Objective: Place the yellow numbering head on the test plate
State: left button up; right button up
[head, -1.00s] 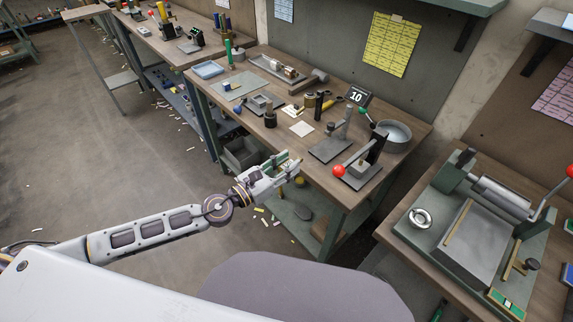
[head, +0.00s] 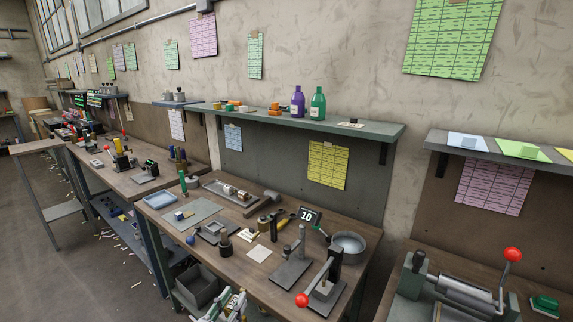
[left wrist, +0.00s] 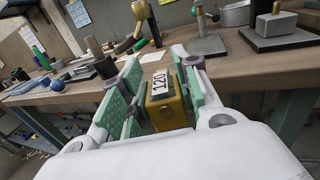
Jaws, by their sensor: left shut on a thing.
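In the left wrist view my left gripper (left wrist: 160,88) is shut on a yellow block, the numbering head (left wrist: 167,108), which has a white label reading 120. It is held between the green finger pads, in front of the workbench edge. In the head view my left gripper (head: 236,303) shows only at the bottom edge, in front of the bench, and the yellow head is hard to make out there. A small pale square plate (head: 259,254) lies flat and bare on the bench; I cannot tell for sure that it is the test plate. My right gripper is out of view.
The workbench (head: 232,278) carries a press with a red ball handle (head: 302,300), a second stand (head: 291,272), a grey round pan (head: 347,246), a black 10 sign (head: 309,216) and a grey mat (head: 205,208). A shelf (head: 350,129) hangs above.

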pick_arm(q)
jog(key=s+a+f+n+t+y+p, duration=0.1)
jog(key=s+a+f+n+y, duration=0.1)
jog(key=a+f+n+y, duration=0.2)
jog(key=shift+a+f+y, duration=0.8)
jog(key=shift+a+y, duration=0.4)
jog(key=shift+a, duration=0.45)
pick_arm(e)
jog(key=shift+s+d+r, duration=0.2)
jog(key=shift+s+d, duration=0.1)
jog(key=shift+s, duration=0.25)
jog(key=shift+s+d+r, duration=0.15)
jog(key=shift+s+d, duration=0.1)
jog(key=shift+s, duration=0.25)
pick_arm(q)
jog(key=shift+w, duration=0.1)
jog(key=d+r+m+g+h+b, duration=0.2)
jog(key=d+r+m+g+h, duration=0.1)
jog(key=d+r+m+h, duration=0.4)
jog(key=d+r+h, duration=0.1)
jog(key=d+h, duration=0.2)
jog(key=d, duration=0.1)
jog(key=shift+w+d+r+h, duration=0.15)
jog(key=shift+h, duration=0.15)
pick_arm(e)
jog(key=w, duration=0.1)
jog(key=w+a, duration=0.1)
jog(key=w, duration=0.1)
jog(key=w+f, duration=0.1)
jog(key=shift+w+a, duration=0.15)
